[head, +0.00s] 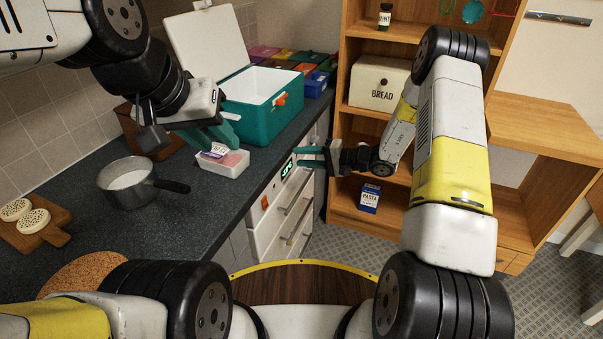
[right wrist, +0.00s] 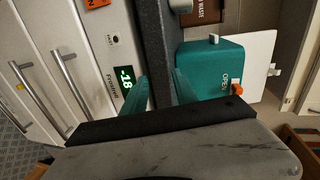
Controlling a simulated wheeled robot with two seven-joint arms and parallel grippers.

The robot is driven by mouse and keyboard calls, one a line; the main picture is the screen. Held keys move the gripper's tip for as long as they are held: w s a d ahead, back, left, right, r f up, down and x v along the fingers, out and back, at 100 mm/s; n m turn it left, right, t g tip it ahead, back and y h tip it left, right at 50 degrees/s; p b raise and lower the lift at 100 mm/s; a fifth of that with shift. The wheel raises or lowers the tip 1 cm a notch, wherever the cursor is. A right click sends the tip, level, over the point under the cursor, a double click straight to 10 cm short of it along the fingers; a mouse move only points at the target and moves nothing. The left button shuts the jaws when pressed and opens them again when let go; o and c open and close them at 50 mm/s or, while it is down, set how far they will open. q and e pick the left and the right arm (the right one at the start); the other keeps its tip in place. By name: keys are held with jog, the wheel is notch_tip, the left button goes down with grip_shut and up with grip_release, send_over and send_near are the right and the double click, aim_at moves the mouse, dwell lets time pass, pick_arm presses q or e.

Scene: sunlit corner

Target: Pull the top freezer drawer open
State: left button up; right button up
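The white freezer (head: 268,222) stands under the counter at the centre, with a green lit display (head: 287,167) above its drawers. The top freezer drawer (head: 279,206) looks shut; its long metal handle (head: 298,194) also shows in the right wrist view (right wrist: 72,85). My right gripper (head: 312,157) is open and empty in front of the display panel, above the top handle and apart from it. In the right wrist view its teal fingers (right wrist: 162,92) are spread beside the display. My left gripper (head: 210,136) has its fingers spread at a white food tray (head: 222,167) on the counter; I cannot tell if they touch it.
A lower drawer handle (head: 300,226) sits below the top one. A teal cooler (head: 250,115) with its lid up, a saucepan (head: 127,184) and a board (head: 35,226) stand on the counter. A wooden shelf unit (head: 340,185) stands right of the freezer.

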aim_at(302, 188)
jog(key=w+d+f+m+t+h, duration=0.1)
jog(key=w+d+f+m+t, duration=0.15)
jog(key=f, duration=0.75)
jog(key=w+d+f+m+t+h, duration=0.1)
jog(key=d+f+m+t+h, duration=0.15)
jog(key=f, duration=0.75)
jog(key=shift+t+y, duration=0.3)
jog(key=shift+y, duration=0.05)
jog(key=x, duration=0.7)
jog(key=shift+a+f, duration=0.1)
jog(key=shift+a, duration=0.3)
grip_shut()
